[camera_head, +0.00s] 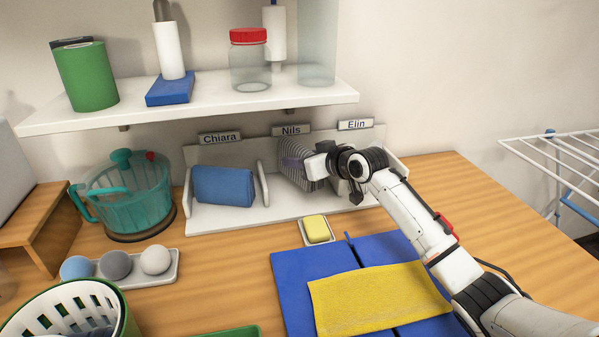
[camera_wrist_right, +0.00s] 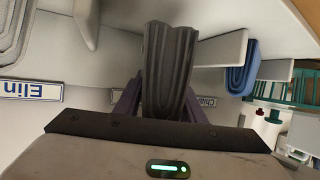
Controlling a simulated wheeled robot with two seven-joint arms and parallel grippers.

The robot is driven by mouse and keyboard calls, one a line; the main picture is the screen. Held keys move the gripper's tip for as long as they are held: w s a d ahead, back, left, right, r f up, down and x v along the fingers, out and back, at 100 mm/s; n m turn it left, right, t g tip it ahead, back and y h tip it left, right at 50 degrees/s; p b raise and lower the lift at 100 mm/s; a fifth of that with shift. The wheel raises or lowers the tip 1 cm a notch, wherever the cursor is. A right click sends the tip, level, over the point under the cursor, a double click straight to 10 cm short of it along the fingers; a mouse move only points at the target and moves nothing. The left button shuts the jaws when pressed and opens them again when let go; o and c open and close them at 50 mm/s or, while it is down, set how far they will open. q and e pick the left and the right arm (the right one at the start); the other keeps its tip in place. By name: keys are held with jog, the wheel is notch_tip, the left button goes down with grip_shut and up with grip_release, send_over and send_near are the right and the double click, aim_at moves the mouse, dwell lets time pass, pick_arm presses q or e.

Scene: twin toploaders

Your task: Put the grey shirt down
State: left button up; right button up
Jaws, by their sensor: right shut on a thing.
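My right gripper (camera_head: 293,163) is shut on the grey shirt (camera_head: 288,148), a ribbed grey folded bundle. It holds the shirt at the Nils compartment of the white shelf organiser (camera_head: 240,218), under the Nils label (camera_head: 291,130). In the right wrist view the grey shirt (camera_wrist_right: 170,65) stands out from between the purple fingers, with a white divider beside it. I cannot tell whether the shirt touches the compartment floor. My left gripper is not in view.
A blue folded cloth (camera_head: 224,187) lies in the Chiara compartment. Folded grey cloth (camera_wrist_right: 22,35) shows beside the Elin label. A shelf (camera_head: 210,106) hangs above.

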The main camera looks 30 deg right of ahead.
jog(key=shift+f, duration=1.8)
jog(key=shift+f, duration=0.1)
jog(key=o, duration=1.2)
jog(key=shift+c, duration=0.2)
jog(key=v, duration=1.2)
